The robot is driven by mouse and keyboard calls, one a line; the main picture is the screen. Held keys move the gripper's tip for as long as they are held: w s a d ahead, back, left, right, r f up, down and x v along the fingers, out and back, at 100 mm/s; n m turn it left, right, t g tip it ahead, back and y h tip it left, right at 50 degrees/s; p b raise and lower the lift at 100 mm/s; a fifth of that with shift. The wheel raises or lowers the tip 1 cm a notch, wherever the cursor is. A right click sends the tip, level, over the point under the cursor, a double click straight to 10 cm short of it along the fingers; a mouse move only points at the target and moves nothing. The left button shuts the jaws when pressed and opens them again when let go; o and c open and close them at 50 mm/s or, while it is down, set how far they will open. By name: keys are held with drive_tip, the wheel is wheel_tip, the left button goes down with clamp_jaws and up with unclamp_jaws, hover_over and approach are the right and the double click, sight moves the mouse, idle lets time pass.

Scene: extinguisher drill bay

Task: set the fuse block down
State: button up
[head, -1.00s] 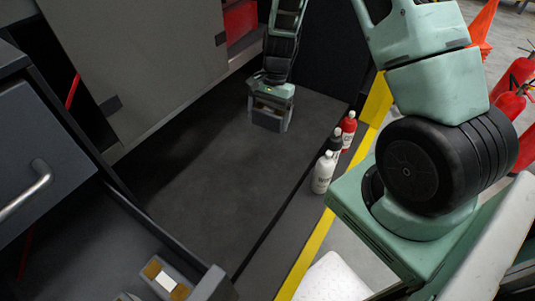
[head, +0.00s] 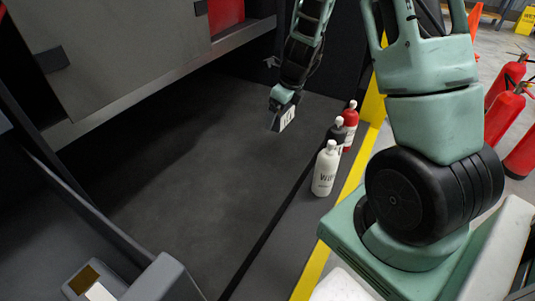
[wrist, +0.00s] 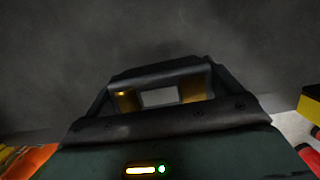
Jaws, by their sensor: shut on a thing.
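The fuse block (wrist: 160,97), white in the middle with brass-coloured ends, sits between the jaws of my gripper (wrist: 160,92) in the wrist view. My gripper is shut on it. In the head view my gripper (head: 278,122) hangs tilted above the dark floor of the bay, left of the bottles. A white face of the block (head: 288,118) with dark marks shows at its tip. The rest of the block is hidden by the jaws. The gap to the surface below is hard to judge.
Red extinguishers (head: 502,112) stand far right. The dark floor (head: 205,185) is clear.

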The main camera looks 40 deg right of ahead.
wheel_tip(320, 180, down, 9)
drive_tip(key=b, duration=0.4)
drive_tip(key=shift+f, duration=0.15)
drive_tip(key=o, duration=0.8)
